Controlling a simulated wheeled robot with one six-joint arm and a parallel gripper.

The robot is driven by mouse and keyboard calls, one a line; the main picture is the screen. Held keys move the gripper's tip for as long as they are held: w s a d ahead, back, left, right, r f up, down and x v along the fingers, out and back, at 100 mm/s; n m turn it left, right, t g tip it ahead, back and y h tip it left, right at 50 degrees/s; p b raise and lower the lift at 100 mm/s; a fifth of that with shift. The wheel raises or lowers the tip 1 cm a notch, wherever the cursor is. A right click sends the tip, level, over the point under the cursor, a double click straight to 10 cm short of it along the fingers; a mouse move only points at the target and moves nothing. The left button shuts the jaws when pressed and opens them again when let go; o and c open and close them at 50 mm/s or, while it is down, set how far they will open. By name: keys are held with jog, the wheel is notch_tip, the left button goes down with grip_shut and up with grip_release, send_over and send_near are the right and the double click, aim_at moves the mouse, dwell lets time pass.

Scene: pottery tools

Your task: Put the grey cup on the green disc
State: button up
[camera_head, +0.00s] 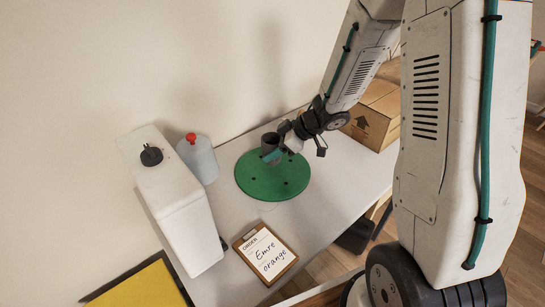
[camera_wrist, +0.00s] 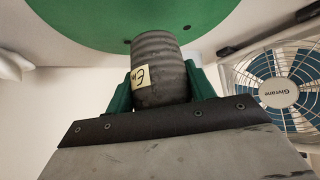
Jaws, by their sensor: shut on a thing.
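The grey cup (camera_head: 269,142) is dark and ribbed, and looks upright in the head view, over the back part of the green disc (camera_head: 262,187). My gripper (camera_head: 273,153) is shut on the cup from the right. In the wrist view the cup (camera_wrist: 160,70) sits between the two green fingers (camera_wrist: 160,92) and bears a small pale label with handwriting. The disc (camera_wrist: 110,22) shows beyond it there. I cannot tell whether the cup's base touches the disc.
A white machine with a black knob (camera_head: 172,195) and a red-capped bottle (camera_head: 199,160) stand left of the disc. A clipboard (camera_head: 265,253) lies in front. A cardboard box (camera_head: 376,113) is at the right. A fan (camera_wrist: 280,88) shows in the wrist view.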

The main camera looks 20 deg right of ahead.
jog(key=shift+a+f, duration=0.1)
jog(key=shift+f, duration=1.65)
jog(key=shift+f, duration=0.1)
jog(key=o, duration=1.1)
